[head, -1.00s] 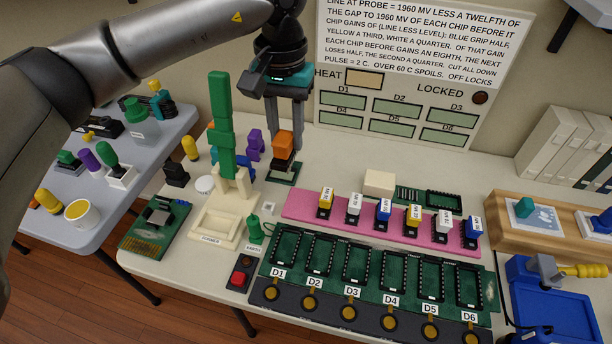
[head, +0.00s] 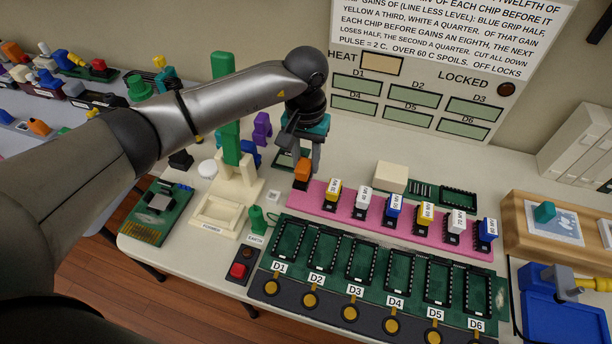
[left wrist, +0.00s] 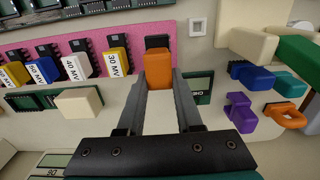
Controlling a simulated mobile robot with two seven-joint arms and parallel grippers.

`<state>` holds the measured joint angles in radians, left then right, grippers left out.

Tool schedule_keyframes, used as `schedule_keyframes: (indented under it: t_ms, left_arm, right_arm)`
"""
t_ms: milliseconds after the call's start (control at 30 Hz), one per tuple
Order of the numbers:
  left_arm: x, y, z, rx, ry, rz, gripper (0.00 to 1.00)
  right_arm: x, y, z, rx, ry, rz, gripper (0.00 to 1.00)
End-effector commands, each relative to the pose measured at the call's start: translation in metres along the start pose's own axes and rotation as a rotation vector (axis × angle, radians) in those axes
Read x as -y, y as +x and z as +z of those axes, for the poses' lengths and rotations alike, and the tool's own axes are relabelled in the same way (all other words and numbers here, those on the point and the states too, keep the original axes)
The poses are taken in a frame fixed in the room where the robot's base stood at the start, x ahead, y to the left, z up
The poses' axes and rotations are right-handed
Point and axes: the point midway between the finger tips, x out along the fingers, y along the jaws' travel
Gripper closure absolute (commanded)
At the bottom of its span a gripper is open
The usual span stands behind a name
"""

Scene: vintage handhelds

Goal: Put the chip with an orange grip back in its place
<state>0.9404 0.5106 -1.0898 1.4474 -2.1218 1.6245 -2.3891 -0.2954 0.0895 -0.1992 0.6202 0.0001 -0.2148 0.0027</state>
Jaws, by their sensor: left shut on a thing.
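My left gripper (head: 304,157) is shut on the chip with an orange grip (head: 302,172). In the left wrist view the orange grip (left wrist: 158,70) sits between the two fingers, and the chip's black body (left wrist: 157,42) shows beyond it. The chip is at the left end of the pink strip (head: 315,208) in the head view, beside the yellow-gripped chip (head: 332,190). I cannot tell whether it touches the strip or hangs just above it. My right gripper is not in view.
Several yellow, white and blue chips stand in a row along the strip. In front lies the green board (head: 292,224) with empty sockets D1 to D6. A cream former (head: 215,211) with a green upright is to the left. A cream block (head: 390,177) stands behind the strip.

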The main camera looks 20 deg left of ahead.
Motion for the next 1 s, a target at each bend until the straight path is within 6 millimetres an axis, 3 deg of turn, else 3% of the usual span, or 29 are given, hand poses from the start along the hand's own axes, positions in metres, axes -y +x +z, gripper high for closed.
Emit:
schedule_keyframes:
  t_ms: [233,433,867,900,1000]
  left_arm:
    - [0.000,0.019,0.000,0.000,-0.001,0.001,1.00]
    - [0.000,0.050,0.000,0.001,-0.002,0.001,1.00]
    - [0.000,0.055,-0.001,-0.002,0.000,0.000,1.00]
    - [0.000,0.055,-0.001,-0.002,0.000,0.000,0.64]
    - [0.000,0.054,-0.001,-0.002,0.000,0.000,0.53]
  right_arm:
    - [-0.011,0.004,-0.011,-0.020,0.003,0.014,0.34]
    - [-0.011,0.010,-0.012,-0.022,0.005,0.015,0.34]
    - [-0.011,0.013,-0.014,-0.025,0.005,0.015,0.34]
    - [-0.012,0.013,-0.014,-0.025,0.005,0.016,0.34]
    - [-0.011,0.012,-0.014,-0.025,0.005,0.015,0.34]
